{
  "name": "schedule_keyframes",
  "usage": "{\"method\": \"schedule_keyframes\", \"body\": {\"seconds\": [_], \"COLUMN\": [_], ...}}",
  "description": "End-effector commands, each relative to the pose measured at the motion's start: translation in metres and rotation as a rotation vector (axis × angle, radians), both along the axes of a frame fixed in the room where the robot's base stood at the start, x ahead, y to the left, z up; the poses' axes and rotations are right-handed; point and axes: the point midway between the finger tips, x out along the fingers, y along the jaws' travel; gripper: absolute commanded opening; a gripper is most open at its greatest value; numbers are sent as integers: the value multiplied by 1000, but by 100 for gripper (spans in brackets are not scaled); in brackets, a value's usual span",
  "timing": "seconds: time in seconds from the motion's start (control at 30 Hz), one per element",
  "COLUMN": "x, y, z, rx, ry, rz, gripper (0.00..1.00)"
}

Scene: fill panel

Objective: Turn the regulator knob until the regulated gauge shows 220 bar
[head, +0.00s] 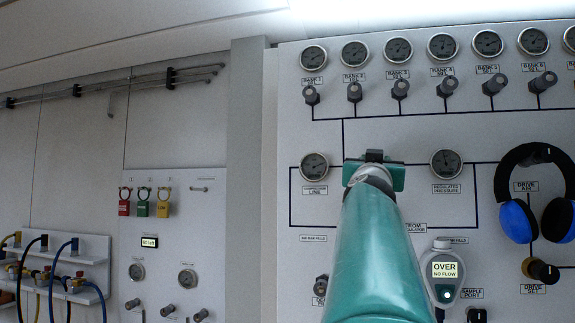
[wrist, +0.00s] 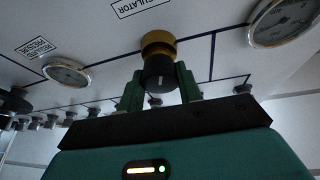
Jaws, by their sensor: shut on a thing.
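The regulator knob (wrist: 159,68), black with a white mark and a brass collar behind it, stands out from the panel in the wrist view. My gripper (wrist: 160,86) has its two green fingers on either side of the knob and is shut on it. In the head view my gripper (head: 375,168) is in front of the panel and my arm hides the knob. The regulated pressure gauge (head: 446,163) is right of my gripper in the head view; it also shows at the left in the wrist view (wrist: 66,73). Its needle is too small to read.
Another line gauge (head: 314,166) is left of my arm. A row of bank gauges (head: 398,49) with valve knobs (head: 400,88) runs above. A headset (head: 538,195) hangs at right. A lit handheld meter (head: 444,273) reading "OVER NO FLOW" is right of my arm.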

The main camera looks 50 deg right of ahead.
Motion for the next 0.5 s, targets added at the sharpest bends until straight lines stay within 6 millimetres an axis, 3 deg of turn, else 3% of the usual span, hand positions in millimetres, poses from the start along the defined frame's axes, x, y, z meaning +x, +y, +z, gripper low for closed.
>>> {"method": "schedule_keyframes", "body": {"seconds": [0.5], "x": [3], "y": [-1], "z": [-2], "rx": [78], "ry": [-146], "rz": [4], "gripper": [12]}}
